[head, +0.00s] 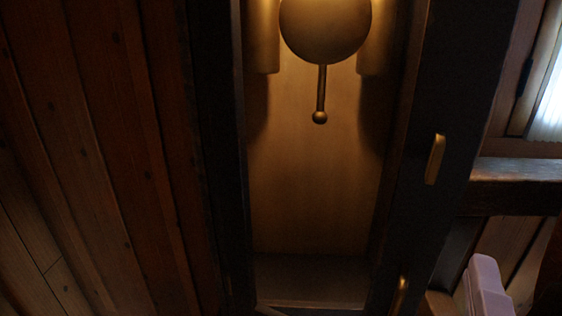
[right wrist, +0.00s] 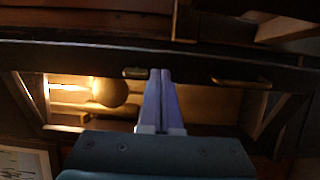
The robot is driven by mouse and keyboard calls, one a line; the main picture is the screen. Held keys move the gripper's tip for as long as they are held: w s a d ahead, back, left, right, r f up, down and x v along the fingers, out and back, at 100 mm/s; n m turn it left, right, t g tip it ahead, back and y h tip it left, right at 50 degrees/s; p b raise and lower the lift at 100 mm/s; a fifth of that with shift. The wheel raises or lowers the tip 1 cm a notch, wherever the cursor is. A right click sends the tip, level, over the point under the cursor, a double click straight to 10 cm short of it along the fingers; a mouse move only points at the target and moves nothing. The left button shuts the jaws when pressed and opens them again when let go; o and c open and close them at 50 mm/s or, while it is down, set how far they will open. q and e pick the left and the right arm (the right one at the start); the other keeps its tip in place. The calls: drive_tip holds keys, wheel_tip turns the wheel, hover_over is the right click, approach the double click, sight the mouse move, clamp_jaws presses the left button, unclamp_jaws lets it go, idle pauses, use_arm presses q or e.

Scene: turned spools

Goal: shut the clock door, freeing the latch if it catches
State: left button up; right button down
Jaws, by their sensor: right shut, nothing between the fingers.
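The tall clock case (head: 320,200) fills the middle of the head view, its lit interior showing. The pendulum bob (head: 325,25) hangs inside; it also shows in the right wrist view (right wrist: 110,92). A dark upright (head: 460,90) on the right carries two brass pieces, an upper one (head: 435,158) and a lower one (head: 402,295). I cannot tell which is the latch, or exactly how far the door stands open. My right gripper (head: 484,265) is shut and empty at lower right; its fingers (right wrist: 160,75) overlap the dark upright in the wrist view. Contact is unclear. My left gripper is out of view.
A plank wall (head: 100,150) stands on the left. A dark wooden ledge (head: 520,185) and a bright curtained window (head: 548,105) lie to the right. A framed sheet (right wrist: 25,162) shows at lower left in the wrist view.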

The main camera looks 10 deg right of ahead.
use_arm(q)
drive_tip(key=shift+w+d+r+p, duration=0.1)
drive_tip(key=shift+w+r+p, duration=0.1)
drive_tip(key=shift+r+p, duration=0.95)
use_arm(e)
drive_tip(key=x, duration=0.9)
drive_tip(key=shift+w+d, duration=0.25)
drive_tip(key=shift+w, duration=0.05)
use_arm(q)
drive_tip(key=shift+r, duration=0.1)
use_arm(e)
drive_tip(key=shift+d, duration=0.1)
